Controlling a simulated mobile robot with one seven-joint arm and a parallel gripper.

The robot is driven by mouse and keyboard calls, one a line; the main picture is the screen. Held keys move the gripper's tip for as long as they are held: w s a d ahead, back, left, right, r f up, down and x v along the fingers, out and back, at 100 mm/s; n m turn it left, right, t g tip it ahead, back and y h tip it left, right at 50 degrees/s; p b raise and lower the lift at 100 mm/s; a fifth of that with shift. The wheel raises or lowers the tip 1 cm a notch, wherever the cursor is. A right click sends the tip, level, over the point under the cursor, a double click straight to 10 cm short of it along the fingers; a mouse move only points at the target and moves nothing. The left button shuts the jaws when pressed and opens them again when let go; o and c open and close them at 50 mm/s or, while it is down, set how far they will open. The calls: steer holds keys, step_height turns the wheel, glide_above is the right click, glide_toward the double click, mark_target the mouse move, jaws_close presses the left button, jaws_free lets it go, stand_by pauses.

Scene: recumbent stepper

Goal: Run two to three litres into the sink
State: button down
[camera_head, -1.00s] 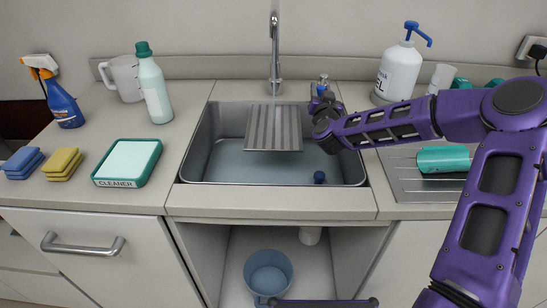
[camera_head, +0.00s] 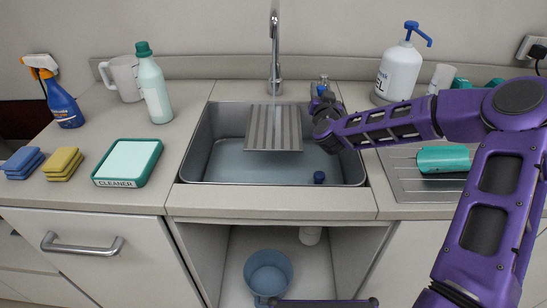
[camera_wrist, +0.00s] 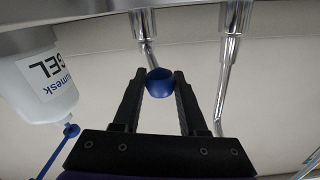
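The steel sink (camera_head: 200,140) is set in the worktop. A tap with a blue knob (camera_wrist: 160,83) stands at the sink's back right corner. My gripper (camera_head: 322,97) is at this tap and hides most of it in the head view. In the wrist view, my gripper's fingers (camera_wrist: 159,80) flank the knob closely on both sides and look shut on it. A ridged grey plate (camera_head: 273,128) covers part of the basin. The water level in the sink is unclear.
A small blue-topped object (camera_head: 319,177) is at the sink's front right. A gel pump bottle (camera_head: 398,75) stands close to my arm. A green bottle (camera_head: 154,90) and a cleaner tray (camera_head: 128,162) are on the left. A blue bucket (camera_head: 268,274) sits below.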

steer(key=shift+d+f+n+y+b, duration=0.2)
steer(key=shift+d+n+y+b, duration=0.3)
steer(key=shift+d+y, duration=0.2)
steer(key=shift+s+d+r+n+y, duration=0.2)
steer(key=shift+n+y, duration=0.2)
steer(key=shift+y, duration=0.4)
steer(key=shift+d, duration=0.1)
steer(key=shift+w+d, duration=0.1)
steer(key=shift+d, duration=0.2)
steer(key=shift+c, duration=2.2)
jaws_free()
steer(key=shift+d, duration=0.1)
steer(key=s+d, duration=0.1)
steer(key=s, duration=0.5)
